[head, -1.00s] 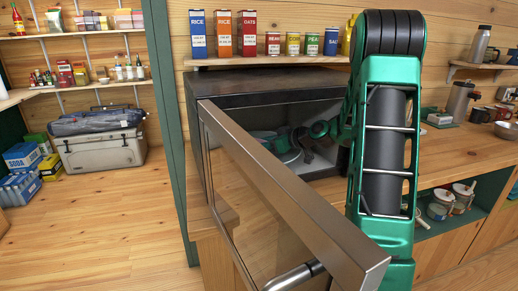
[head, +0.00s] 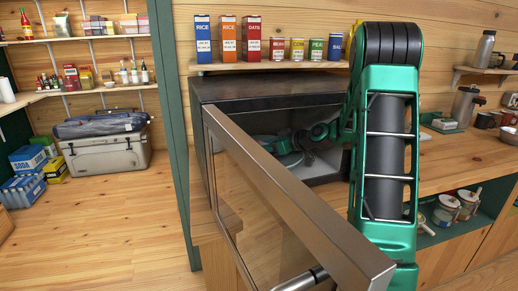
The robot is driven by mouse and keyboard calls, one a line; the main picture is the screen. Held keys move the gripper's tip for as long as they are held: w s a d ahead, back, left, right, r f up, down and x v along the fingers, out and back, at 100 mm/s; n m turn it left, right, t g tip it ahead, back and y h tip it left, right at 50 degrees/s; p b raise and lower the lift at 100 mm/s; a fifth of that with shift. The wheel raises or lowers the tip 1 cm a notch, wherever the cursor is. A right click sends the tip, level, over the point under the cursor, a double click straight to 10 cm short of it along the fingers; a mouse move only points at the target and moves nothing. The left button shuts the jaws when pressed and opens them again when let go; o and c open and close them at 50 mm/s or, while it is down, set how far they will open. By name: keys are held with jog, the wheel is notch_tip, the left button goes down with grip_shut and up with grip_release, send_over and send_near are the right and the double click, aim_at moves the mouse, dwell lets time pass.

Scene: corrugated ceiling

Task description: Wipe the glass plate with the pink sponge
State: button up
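My arm reaches into a dark, open-fronted oven-like box (head: 270,91) on the counter. The glass plate (head: 290,160) appears as a pale grey-blue disc low inside it, partly covered by my wrist. My gripper (head: 306,156) is small and dark in the cavity, over or beside the plate; contact cannot be made out. Its fingers are too small and shadowed to show whether they are open or shut. I cannot make out the pink sponge; it may be hidden by my gripper or the box.
The box's glass door (head: 290,205) stands open toward me, close along the left of my arm. A shelf (head: 270,66) with several boxes and cans hangs above. The wooden counter (head: 455,160) to the right is mostly clear. Open floor (head: 110,215) lies at left.

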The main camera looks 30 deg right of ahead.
jog(key=shift+s+a, duration=0.2)
jog(key=shift+s, duration=0.4)
jog(key=shift+s+a, duration=0.15)
jog(key=shift+s, duration=0.4)
jog(key=shift+s+a+f, duration=0.1)
jog(key=shift+s+a, duration=0.1)
jog(key=shift+s, duration=0.5)
jog(key=shift+s+a+f, duration=0.1)
jog(key=shift+s+a, duration=0.1)
jog(key=shift+s, duration=0.45)
jog(key=shift+s+a, duration=0.2)
jog(key=shift+s, duration=0.5)
jog(key=shift+s+a, duration=0.25)
jog(key=shift+s, duration=0.5)
jog(key=shift+s+a, duration=0.2)
jog(key=shift+s, duration=0.5)
jog(key=shift+r, duration=0.15)
jog(key=shift+w+r, duration=0.1)
jog(key=shift+r, duration=2.95)
notch_tip(320, 180, up, 3)
